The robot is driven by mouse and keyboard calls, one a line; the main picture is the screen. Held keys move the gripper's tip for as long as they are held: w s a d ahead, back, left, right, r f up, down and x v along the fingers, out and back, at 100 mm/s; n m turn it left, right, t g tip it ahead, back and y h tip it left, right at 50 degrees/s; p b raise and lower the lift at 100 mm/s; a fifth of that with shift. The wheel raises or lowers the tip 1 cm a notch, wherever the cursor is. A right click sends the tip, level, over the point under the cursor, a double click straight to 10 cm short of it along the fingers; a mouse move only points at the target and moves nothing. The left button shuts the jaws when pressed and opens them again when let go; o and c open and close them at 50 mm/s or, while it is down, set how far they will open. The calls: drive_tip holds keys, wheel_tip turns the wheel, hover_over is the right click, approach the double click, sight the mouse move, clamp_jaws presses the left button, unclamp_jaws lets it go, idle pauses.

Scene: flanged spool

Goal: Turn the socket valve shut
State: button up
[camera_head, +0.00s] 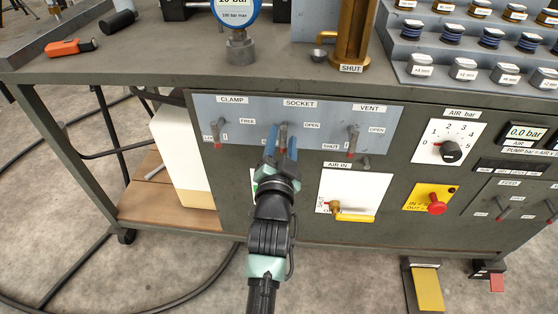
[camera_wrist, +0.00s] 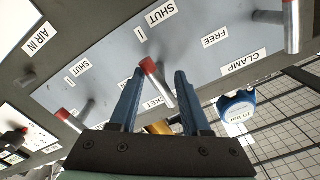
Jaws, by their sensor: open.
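The socket valve lever (camera_head: 284,128) is the middle of three on the grey-blue panel (camera_head: 252,111), under the SOCKET label. The wrist view shows the lever's metal shaft (camera_wrist: 160,94) and red tip between my two blue fingers. My gripper (camera_head: 281,140) is open around the lever, with a visible gap at the right finger; contact at the left finger cannot be told. An OPEN label (camera_head: 312,125) is right of the lever; a SHUT label (camera_wrist: 158,13) shows in the wrist view.
The clamp lever (camera_head: 217,134) is on the left and the vent lever (camera_head: 352,140) on the right, both red-tipped and pointing down. Below right is the yellow air-in handle (camera_head: 354,217). A red knob (camera_head: 437,205) is farther right. The floor in front is clear around my arm.

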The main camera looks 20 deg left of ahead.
drive_tip(key=v, duration=1.2)
drive_tip(key=shift+p, duration=0.35)
